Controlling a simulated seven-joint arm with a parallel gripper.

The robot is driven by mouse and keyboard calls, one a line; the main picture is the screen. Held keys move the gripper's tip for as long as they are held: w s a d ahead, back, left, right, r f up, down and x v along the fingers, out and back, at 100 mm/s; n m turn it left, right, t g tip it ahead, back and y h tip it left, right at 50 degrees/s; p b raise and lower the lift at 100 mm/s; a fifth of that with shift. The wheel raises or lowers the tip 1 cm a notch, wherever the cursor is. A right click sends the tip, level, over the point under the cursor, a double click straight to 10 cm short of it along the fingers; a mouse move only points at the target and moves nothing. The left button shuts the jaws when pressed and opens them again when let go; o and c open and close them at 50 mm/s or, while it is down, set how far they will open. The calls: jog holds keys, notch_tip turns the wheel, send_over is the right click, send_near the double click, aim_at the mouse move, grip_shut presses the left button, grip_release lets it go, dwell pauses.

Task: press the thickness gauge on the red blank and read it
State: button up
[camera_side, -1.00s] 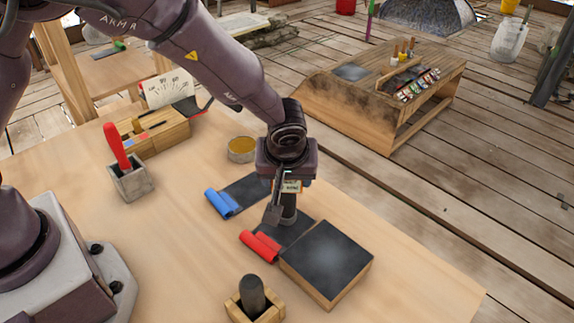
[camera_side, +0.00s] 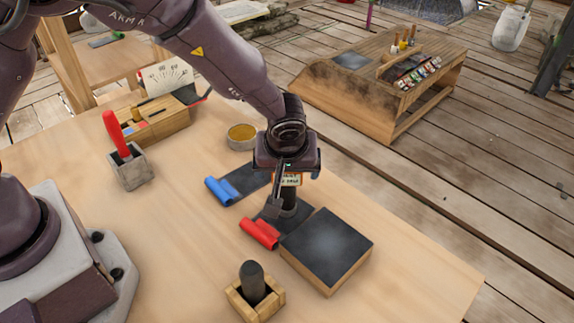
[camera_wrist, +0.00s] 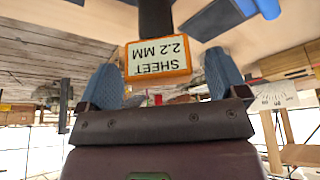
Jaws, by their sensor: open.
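The red blank (camera_side: 261,233) is a dark sheet with a red rolled end, lying flat on the bench. The thickness gauge (camera_side: 289,196) stands upright on its dark part, a black shaft with an orange-framed label. In the wrist view the gauge's label (camera_wrist: 158,58) reads "SHEET 2.2 MM", upside down. My gripper (camera_wrist: 164,80) is open, its blue-padded fingers on either side of the label with gaps showing. In the side view my gripper (camera_side: 290,190) is over the gauge and hides its top. The contact of the gauge's foot is partly hidden.
The blue blank (camera_side: 222,190) lies behind the red one. A dark-topped block (camera_side: 326,250) is close at right. A wooden holder with a black peg (camera_side: 254,290) stands in front.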

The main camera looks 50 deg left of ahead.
jog(key=v, duration=1.2)
jog(key=s+a+r+m+t+h, duration=0.1)
jog(key=s+a+r+m, duration=0.3)
jog(key=s, duration=0.5)
jog(key=s+a+r+m+t+h, duration=0.1)
jog(key=s+a+r+m+h, duration=0.1)
jog(key=s+a+r+m, duration=0.3)
jog(key=s+a+r, duration=0.4)
jog(key=a, duration=0.2)
jog(key=shift+s+a+r, duration=0.15)
jog(key=shift+a+r, duration=0.1)
jog(key=shift+a, duration=0.05)
dwell(0.3)
jog(key=c, duration=0.6)
jog(key=shift+c, duration=0.2)
